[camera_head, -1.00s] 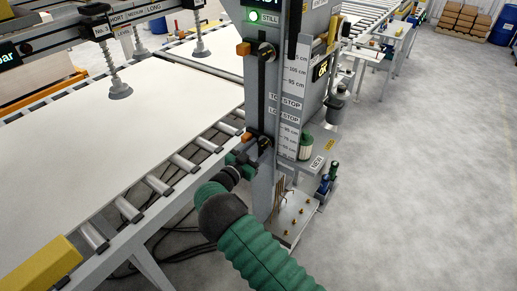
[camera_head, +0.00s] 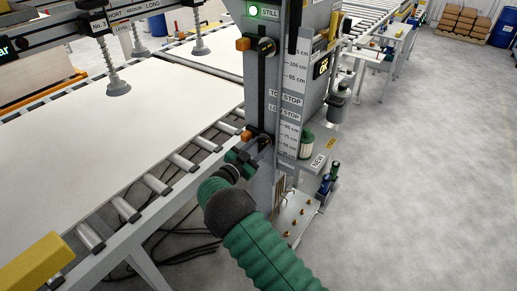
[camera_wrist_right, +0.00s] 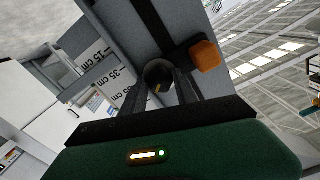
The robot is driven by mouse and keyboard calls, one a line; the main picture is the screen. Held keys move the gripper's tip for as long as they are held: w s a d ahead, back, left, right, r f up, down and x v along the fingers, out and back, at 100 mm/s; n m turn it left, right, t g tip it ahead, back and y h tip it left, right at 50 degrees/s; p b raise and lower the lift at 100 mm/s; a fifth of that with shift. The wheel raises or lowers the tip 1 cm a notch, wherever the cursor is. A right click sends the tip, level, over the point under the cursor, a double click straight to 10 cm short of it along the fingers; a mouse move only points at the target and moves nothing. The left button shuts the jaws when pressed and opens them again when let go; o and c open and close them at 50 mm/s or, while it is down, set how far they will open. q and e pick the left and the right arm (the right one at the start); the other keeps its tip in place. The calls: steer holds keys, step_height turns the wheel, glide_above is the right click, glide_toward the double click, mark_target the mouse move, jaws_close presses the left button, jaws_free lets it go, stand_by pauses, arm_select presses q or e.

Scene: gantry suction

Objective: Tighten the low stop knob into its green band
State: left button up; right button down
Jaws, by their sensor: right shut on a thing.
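The low stop knob (camera_head: 264,142) is a small dark round knob on the slot of the grey column, beside an orange block (camera_head: 246,136) and under the "LOW STOP" label. In the right wrist view the knob (camera_wrist_right: 158,74) shows its dark round end with a short yellow mark, between my two fingers. My right gripper (camera_head: 254,153) is shut on the knob; in the wrist view the fingers (camera_wrist_right: 163,88) lie on both sides of it. I cannot make out a green band on the knob. My left gripper is not in view.
The top stop knob (camera_head: 266,48) with its orange block sits higher on the column (camera_head: 262,185). A lit green "STILL" lamp (camera_head: 253,12) is above. A roller conveyor (camera_head: 183,162) with a white sheet (camera_head: 110,140) lies left. Open floor (camera_head: 430,150) lies right.

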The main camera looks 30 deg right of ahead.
steer(key=c, duration=0.9)
jaws_free()
steer(key=shift+c, duration=0.2)
steer(key=shift+a, duration=0.15)
steer(key=b+v, duration=0.1)
steer(key=v, duration=1.5)
steer(key=shift+a, duration=0.35)
steer(key=shift+s, duration=0.1)
